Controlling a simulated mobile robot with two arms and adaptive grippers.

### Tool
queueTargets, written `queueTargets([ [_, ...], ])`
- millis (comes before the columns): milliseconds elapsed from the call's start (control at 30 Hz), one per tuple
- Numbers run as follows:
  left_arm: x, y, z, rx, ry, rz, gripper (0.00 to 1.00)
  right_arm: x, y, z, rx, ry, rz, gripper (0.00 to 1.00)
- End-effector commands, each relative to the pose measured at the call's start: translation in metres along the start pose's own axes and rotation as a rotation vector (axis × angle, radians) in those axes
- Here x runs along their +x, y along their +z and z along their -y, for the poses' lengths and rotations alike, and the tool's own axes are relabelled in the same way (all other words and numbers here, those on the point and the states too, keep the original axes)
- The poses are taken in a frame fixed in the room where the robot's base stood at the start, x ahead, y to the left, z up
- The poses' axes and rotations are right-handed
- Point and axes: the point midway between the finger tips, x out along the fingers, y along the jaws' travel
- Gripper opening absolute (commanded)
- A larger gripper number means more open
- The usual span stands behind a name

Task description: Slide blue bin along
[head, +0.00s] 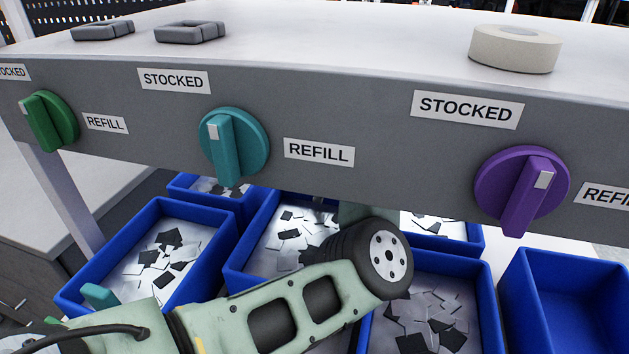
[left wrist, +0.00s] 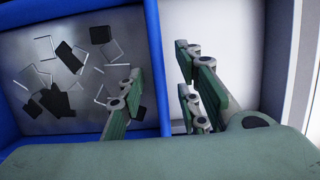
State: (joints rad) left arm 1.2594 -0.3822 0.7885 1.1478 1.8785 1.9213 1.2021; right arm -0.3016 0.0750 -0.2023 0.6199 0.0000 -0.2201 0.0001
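In the left wrist view a blue bin (left wrist: 153,45) holds thin dark and clear squares on a grey floor. My left gripper (left wrist: 160,92) is open, with one finger over the bin's inside and the other past its right wall, above a white surface. The wall lies between the fingers; I cannot tell whether they touch it. Blue bins stand at the left (head: 72,290), in the middle (head: 232,268) and at the right (head: 520,300). My right gripper is not in view.
A shelf (head: 330,90) overhangs the bins. It carries green (head: 50,120), teal (head: 232,148) and purple (head: 520,190) knobs with STOCKED and REFILL labels. A tape roll (head: 515,48) and two grey rings (head: 190,32) lie on top.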

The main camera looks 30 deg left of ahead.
Motion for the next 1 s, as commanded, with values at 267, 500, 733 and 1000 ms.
queueTargets([
  [267,0.0055,-0.0045,0.0005,0.0,0.0,0.001,0.31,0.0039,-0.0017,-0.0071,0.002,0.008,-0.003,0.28],
  [500,0.0054,-0.0042,0.0005,0.0,0.0,0.001,0.23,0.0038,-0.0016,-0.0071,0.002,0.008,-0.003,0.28],
  [733,0.0053,-0.0041,0.0005,0.0,0.0,0.001,0.02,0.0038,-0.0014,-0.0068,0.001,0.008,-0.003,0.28],
  [1000,0.0052,-0.004,0.0005,0.0,0.0,0.001,0.0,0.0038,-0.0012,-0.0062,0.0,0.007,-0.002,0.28],
])
